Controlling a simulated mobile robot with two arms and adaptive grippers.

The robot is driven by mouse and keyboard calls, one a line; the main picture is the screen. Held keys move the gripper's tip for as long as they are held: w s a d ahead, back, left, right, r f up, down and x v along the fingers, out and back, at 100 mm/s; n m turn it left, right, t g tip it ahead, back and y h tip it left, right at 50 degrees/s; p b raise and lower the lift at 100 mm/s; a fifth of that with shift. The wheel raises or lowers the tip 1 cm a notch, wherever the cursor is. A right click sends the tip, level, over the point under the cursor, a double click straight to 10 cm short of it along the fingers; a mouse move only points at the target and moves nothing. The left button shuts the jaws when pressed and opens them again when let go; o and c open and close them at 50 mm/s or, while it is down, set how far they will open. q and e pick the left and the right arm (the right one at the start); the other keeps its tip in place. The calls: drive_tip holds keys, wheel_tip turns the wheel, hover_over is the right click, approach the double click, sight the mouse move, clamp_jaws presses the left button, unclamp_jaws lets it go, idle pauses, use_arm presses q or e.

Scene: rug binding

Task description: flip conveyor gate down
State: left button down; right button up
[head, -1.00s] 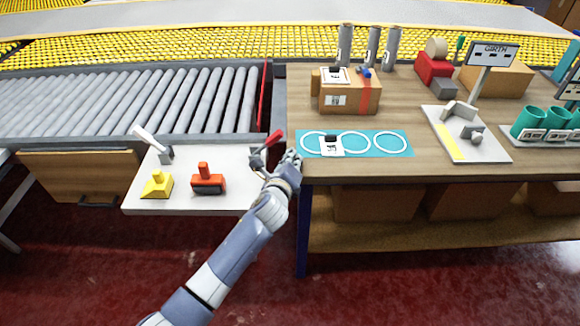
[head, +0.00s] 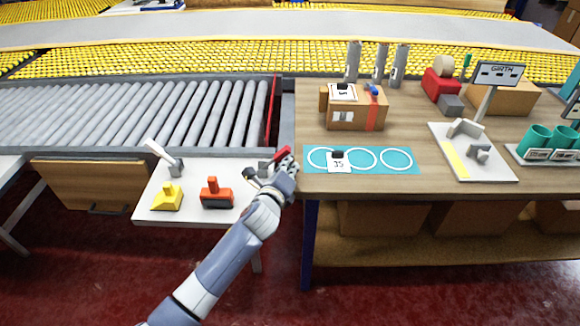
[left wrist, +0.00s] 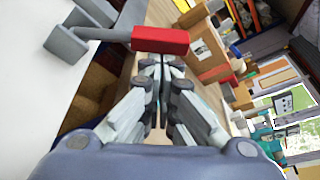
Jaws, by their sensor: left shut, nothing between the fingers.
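The conveyor gate shows as a thin red panel (head: 272,112) standing at the right end of the grey roller conveyor (head: 190,112). A lever with a red handle (head: 283,154) sits at the right edge of the small white side table (head: 195,218); its handle slants up to the right. My left gripper (head: 288,163) is right at this handle, its fingers partly hidden. In the left wrist view, the red handle (left wrist: 160,40) lies crosswise just beyond my shut, empty fingertips (left wrist: 160,62). I cannot tell whether they touch. My right gripper is not in view.
A second lever with a white handle (head: 160,153), a yellow block (head: 167,197) and a red-orange stamp (head: 216,193) stand on the side table. The wooden bench to the right holds a blue mat (head: 405,168) and a cardboard box (head: 350,115).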

use_arm(q)
drive_tip(key=shift+a+r, duration=0.3)
drive_tip(key=a+r+n, duration=0.1)
drive_tip(key=a+r+n+t+h+p, duration=0.1)
drive_tip(key=a+n, duration=0.2)
drive_tip(key=shift+a+r+n+h, duration=0.3)
drive_tip(key=shift+r, duration=0.1)
drive_tip(key=shift+a+p, duration=1.05)
drive_tip(key=shift+a, duration=1.25)
